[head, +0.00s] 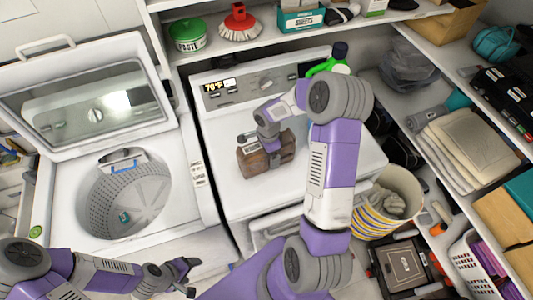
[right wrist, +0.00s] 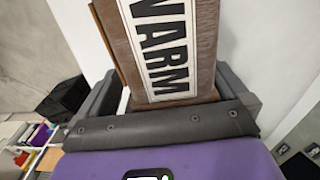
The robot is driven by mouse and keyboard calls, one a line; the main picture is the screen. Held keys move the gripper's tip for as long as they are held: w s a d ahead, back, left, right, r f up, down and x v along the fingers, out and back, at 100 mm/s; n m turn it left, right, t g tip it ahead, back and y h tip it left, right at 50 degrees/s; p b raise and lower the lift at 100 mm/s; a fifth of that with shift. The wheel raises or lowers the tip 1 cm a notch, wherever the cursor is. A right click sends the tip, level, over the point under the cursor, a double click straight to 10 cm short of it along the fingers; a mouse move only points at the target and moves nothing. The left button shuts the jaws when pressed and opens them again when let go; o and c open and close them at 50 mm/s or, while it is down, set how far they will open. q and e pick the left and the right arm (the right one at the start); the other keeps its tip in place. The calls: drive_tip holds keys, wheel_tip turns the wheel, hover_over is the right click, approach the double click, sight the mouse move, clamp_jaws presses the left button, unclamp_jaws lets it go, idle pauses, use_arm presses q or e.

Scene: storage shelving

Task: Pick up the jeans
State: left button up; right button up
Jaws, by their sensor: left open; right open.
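I cannot make out any jeans in either view. The open washer drum (head: 95,205) at the left holds only a small teal item (head: 125,217) at its bottom. A striped basket (head: 365,222) at the right holds crumpled grey cloth (head: 388,203) that I cannot identify. My left gripper (head: 190,277) is open and empty, low in front of the washer. My right gripper (head: 268,143) is open at a brown box (head: 250,163) on top of the dryer. In the right wrist view the box (right wrist: 205,45), labelled "WARM", stands between its fingers; contact is unclear.
The washer lid (head: 90,100) is up. The dryer (head: 235,205) stands to its right, with a green detergent bottle (head: 328,67) at its back. A shelf above holds a green tub (head: 187,35) and a red brush (head: 240,22). Cluttered shelves line the right side.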

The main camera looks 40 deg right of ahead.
drive_tip(key=shift+f, duration=0.25)
drive_tip(key=shift+w, duration=0.1)
drive_tip(key=c, duration=1.2)
